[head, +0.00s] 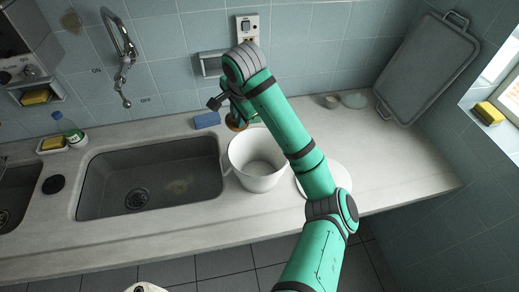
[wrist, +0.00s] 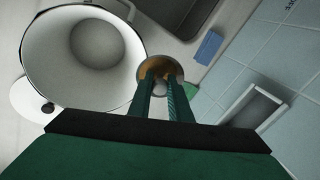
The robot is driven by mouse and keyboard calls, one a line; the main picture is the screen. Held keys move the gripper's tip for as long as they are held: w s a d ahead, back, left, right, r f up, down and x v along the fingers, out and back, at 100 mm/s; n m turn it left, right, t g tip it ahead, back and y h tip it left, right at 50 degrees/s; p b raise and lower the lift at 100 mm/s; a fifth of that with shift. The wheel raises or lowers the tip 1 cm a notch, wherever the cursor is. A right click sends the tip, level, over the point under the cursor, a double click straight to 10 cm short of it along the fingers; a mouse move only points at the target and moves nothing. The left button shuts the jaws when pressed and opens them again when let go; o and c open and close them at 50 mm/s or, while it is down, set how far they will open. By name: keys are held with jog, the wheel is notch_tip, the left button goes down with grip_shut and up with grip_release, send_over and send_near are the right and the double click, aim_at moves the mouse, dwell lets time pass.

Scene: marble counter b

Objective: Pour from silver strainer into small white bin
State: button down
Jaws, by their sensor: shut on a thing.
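The small white bin (head: 250,178) stands upright and open on the counter, right of the sink. It fills the upper left of the wrist view (wrist: 45,65), and its inside looks empty. My gripper (head: 226,104) is behind the bin's upper left rim in the head view. In the wrist view my gripper (wrist: 163,88) is shut on a small round metal vessel, seemingly the silver strainer (wrist: 162,65), with a brownish inside. The strainer also shows in the head view (head: 236,123), just beyond the bin's rim and apart from it. Its contents are unclear.
The grey sink (head: 150,175) lies left of the bin. A blue sponge (head: 207,120) lies behind it. A white plate (head: 338,177) is right of the bin, partly under my arm. A grey tray (head: 428,65) leans at the back right. The right counter is mostly clear.

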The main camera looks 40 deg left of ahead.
aim_at(242, 128)
jog(key=shift+s, duration=0.2)
jog(key=shift+d+f+y, duration=0.1)
jog(key=shift+d+y, duration=0.2)
jog(key=shift+d, duration=0.05)
jog(key=shift+d+f, duration=0.1)
jog(key=shift+d, duration=0.2)
jog(key=shift+d+f+y+b, duration=0.1)
jog(key=shift+y+b, duration=0.25)
jog(key=shift+y, duration=0.05)
jog(key=shift+s+d+f, duration=0.1)
jog(key=shift+d+f, duration=0.05)
jog(key=shift+d, duration=0.15)
jog(key=shift+d+y, duration=0.15)
jog(key=shift+y, duration=0.15)
jog(key=shift+s+d+b, duration=0.1)
jog(key=shift+d+b, duration=0.05)
jog(key=shift+b, duration=0.3)
jog(key=shift+d+r+t+y+b, duration=0.2)
jog(key=shift+d+t+y+b, duration=0.1)
jog(key=shift+d+y+b, duration=0.15)
jog(key=shift+s, duration=0.1)
